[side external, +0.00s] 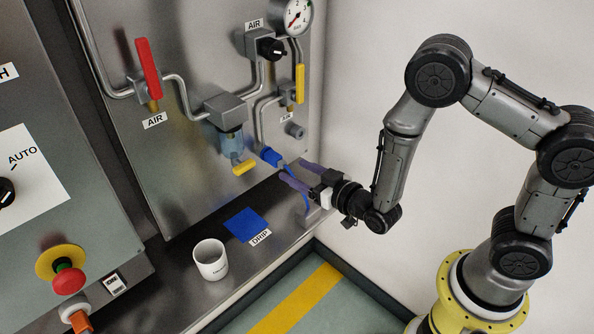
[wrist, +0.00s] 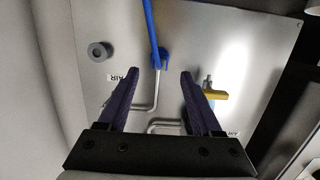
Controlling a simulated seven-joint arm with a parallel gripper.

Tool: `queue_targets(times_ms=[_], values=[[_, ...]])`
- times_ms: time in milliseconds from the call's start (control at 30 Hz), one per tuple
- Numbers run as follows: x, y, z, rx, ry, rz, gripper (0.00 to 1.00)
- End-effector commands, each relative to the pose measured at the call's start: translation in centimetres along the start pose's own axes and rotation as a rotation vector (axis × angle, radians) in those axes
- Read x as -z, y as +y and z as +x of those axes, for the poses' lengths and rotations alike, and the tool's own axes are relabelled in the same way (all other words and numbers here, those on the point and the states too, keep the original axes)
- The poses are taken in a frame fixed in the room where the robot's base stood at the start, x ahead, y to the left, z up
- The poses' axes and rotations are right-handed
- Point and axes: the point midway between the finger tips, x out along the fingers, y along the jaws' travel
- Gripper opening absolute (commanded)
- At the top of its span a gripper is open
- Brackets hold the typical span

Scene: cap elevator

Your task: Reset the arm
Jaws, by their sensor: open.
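My gripper (side external: 290,171) is open in the side view, near the panel's lower right side above the shelf. Its two purple fingers point left toward the panel. A blue fitting (side external: 270,156) sits on the panel just beyond the fingertips, and part of a blue hose shows behind the fingers. In the wrist view my gripper (wrist: 160,74) has its fingers spread apart with nothing held between them. The blue hose (wrist: 152,25) and its blue end appear beyond the gap, and I cannot tell the exact distance.
The metal panel (side external: 180,190) carries pipes, a red-handled valve (side external: 148,68), yellow handles and a gauge (side external: 297,16). A white cup (side external: 210,260) and a blue cloth-like square (side external: 246,224) are on the shelf. A control box (side external: 60,215) stands left. The wall side is clear.

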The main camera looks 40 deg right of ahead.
Motion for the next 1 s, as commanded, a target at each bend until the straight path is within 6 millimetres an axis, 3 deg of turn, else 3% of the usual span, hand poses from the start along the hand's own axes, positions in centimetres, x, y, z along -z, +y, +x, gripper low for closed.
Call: queue_targets(times_ms=[200,267,367,467,600,700,833,1000], values=[[0.1,0.2,0.0,-0.005,0.001,0.001,0.66],[0.9,0.5,0.2,-0.013,0.019,0.007,0.66],[4.1,1.1,0.7,-0.028,0.086,0.027,0.66],[9.1,1.8,0.9,-0.042,0.182,0.054,0.66],[17.2,3.2,0.2,-0.051,0.264,0.099,0.66],[21.4,4.0,-1.1,-0.043,0.248,0.121,0.66],[24.9,4.6,-3.6,-0.026,0.19,0.132,0.66],[26.9,5.1,-7.7,-0.005,0.068,0.124,0.66]])
